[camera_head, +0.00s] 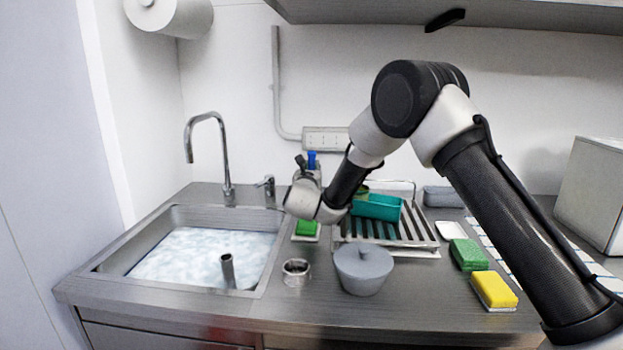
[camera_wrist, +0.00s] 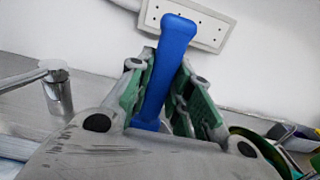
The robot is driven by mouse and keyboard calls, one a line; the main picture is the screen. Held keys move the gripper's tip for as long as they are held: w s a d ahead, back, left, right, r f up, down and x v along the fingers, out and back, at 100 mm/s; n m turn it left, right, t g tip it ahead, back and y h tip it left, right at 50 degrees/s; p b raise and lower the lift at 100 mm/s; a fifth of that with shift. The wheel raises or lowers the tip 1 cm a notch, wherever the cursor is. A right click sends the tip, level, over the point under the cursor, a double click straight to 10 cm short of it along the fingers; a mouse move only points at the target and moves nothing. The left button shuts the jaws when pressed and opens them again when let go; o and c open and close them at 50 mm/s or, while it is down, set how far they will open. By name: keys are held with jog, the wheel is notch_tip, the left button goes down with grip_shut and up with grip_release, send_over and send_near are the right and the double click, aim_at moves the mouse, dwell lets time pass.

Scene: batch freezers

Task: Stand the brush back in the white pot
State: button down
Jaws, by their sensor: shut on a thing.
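My gripper (camera_head: 309,170) is over the back of the counter, between the sink and the drying rack. It is shut on the brush, whose blue handle (camera_head: 311,157) stands roughly upright. In the wrist view the blue handle (camera_wrist: 167,70) rises between the green-padded fingers (camera_wrist: 160,95), tilted slightly. The brush's lower end is hidden by my gripper. A pale grey-white, round pot-like vessel (camera_head: 363,275) with a knobbed top stands at the front of the counter. I cannot tell if it is the white pot; no open white pot shows clearly, and the arm hides part of the counter.
The sink (camera_head: 150,292) holds foamy water and an upright pipe. A tap (camera_head: 226,150) and a smaller spout (camera_head: 267,184) stand behind it. A teal container (camera_head: 378,207) sits on the rack (camera_head: 420,232). Sponges (camera_head: 468,254) (camera_head: 494,291) lie right, and a metal cup (camera_head: 296,271) stands in front.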

jog(key=shift+f, duration=1.1)
jog(key=shift+f, duration=0.2)
jog(key=c, duration=1.3)
grip_release()
jog(key=s, duration=0.7)
jog(key=shift+s+f, duration=0.15)
jog(key=shift+s, duration=0.25)
jog(key=shift+a, duration=0.15)
